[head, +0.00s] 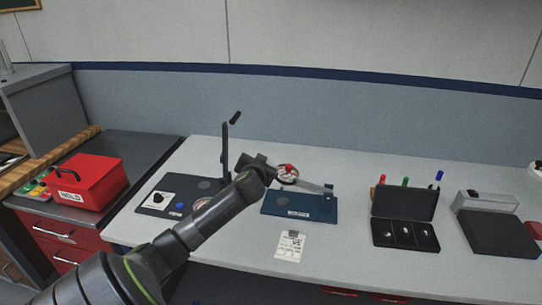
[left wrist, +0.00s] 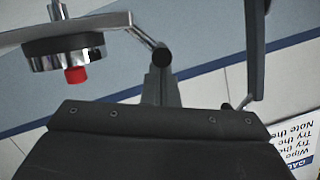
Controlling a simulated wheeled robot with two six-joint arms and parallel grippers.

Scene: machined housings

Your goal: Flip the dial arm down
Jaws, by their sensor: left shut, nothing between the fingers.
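The dial arm (head: 312,185) is a silver bar reaching left from a short post on a blue base plate (head: 309,211). A round dial (head: 288,174) with red on it sits at its far end, above the plate. In the left wrist view the dial (left wrist: 64,52) has a red tip, and its silver bar (left wrist: 100,20) runs to a dark pivot. My left gripper (head: 262,166) is shut and empty, just left of the dial. Whether it touches the dial cannot be told. The dark body of my gripper fills the lower wrist view. My right gripper is not in view.
A black plate (head: 153,205) with a tall dark post (head: 225,150) stands left of my arm. A paper tag (head: 290,246) lies in front of the blue plate. An open black case (head: 405,233) and a grey-lidded box (head: 497,238) are right. A red box (head: 88,181) is far left.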

